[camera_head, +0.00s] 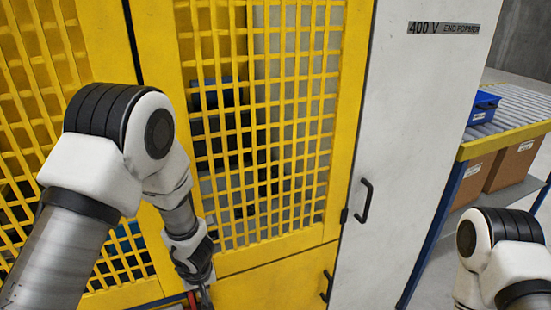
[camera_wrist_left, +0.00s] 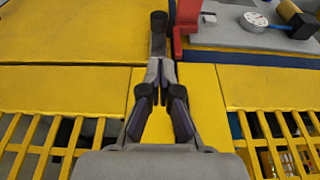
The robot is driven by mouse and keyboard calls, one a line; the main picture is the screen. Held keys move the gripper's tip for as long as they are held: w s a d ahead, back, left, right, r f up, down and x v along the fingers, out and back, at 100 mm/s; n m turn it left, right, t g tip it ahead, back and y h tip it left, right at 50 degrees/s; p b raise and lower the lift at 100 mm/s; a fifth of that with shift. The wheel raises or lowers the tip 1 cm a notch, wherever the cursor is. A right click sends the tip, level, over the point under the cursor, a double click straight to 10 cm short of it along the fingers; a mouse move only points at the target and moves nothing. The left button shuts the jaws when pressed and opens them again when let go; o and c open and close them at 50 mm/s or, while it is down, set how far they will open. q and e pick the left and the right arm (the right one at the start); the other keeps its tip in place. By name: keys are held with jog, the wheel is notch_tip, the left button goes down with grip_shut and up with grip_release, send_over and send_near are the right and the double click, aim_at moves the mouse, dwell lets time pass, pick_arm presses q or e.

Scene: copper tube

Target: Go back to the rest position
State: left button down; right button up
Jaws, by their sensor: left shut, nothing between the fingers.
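My left arm comes in from the left in the head view, in front of the yellow mesh guard. My left gripper (camera_head: 206,296) points down near the bottom edge of that view, and its fingertips are partly cut off there. In the left wrist view the left gripper (camera_wrist_left: 160,68) has its fingers together with nothing between them, over yellow panels. Part of my right arm (camera_head: 502,255) shows at the lower right in the head view. My right gripper is out of view.
The yellow mesh guard (camera_head: 262,120) stands close behind the left arm. A white cabinet (camera_head: 408,120) with a black handle (camera_head: 366,200) is right of it. A roller conveyor (camera_head: 520,112) carries a blue bin (camera_head: 484,106). A red bracket (camera_wrist_left: 179,40) is near the left gripper.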

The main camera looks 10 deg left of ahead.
pick_arm(q)
jog(key=s+a+f+m+g+b, duration=0.25)
jog(key=s+f+b, duration=0.35)
jog(key=s+f, duration=0.6)
jog(key=s+a+f+m+g+b, duration=0.1)
jog(key=s+f+m+g+b, duration=0.3)
jog(key=s+f, duration=0.75)
jog(key=d+t, duration=0.1)
jog(key=s+d+f+t+h+b, duration=0.1)
jog(key=s+d+f+t, duration=0.1)
jog(key=d, duration=0.1)
jog(key=shift+s+f+n+t+h+b, duration=0.2)
jog(key=shift+f+n+t+h+b, duration=0.05)
jog(key=shift+n+t+h+b, duration=0.1)
